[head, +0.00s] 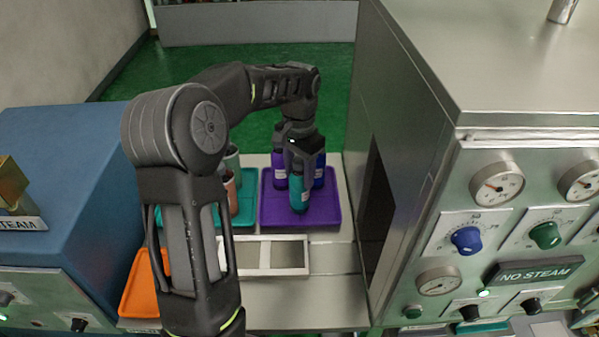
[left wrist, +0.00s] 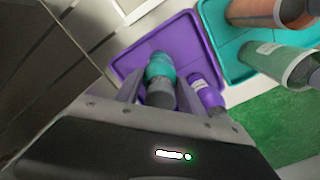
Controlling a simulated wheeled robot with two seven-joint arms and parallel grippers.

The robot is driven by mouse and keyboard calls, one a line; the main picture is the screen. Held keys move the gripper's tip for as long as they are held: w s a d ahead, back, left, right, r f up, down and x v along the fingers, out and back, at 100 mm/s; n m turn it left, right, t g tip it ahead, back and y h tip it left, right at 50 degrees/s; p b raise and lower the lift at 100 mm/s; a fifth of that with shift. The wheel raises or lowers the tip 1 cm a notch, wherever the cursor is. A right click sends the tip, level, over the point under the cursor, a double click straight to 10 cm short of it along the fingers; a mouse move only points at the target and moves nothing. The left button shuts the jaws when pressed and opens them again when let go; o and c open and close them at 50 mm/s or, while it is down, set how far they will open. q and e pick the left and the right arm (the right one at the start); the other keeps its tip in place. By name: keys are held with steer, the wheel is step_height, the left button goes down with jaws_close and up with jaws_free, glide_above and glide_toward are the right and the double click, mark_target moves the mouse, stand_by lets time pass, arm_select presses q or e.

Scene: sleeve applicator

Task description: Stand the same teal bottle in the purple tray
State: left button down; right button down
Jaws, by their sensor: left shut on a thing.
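The teal bottle (head: 299,192) is upright at the front of the purple tray (head: 325,214). My left gripper (head: 300,166) comes from above and is shut on its upper part. In the left wrist view the teal bottle (left wrist: 160,68) shows between my fingers, over the purple tray (left wrist: 186,33). Whether its base touches the tray floor I cannot tell. A purple bottle (head: 279,170) and a blue bottle (head: 319,172) stand behind it in the same tray. The purple bottle also shows in the left wrist view (left wrist: 206,93). My right gripper is not in view.
A teal tray (head: 247,208) with several bottles stands left of the purple tray, partly behind my arm. An orange tray (head: 139,290) lies front left. A white two-window frame (head: 291,270) lies in front. The steel machine (head: 412,150) rises close on the right.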

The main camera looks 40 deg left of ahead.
arm_select(q)
steer(key=shift+f, duration=0.3)
steer(key=shift+f, duration=0.2)
steer(key=c, duration=0.7)
jaws_free()
steer(key=shift+r, duration=0.1)
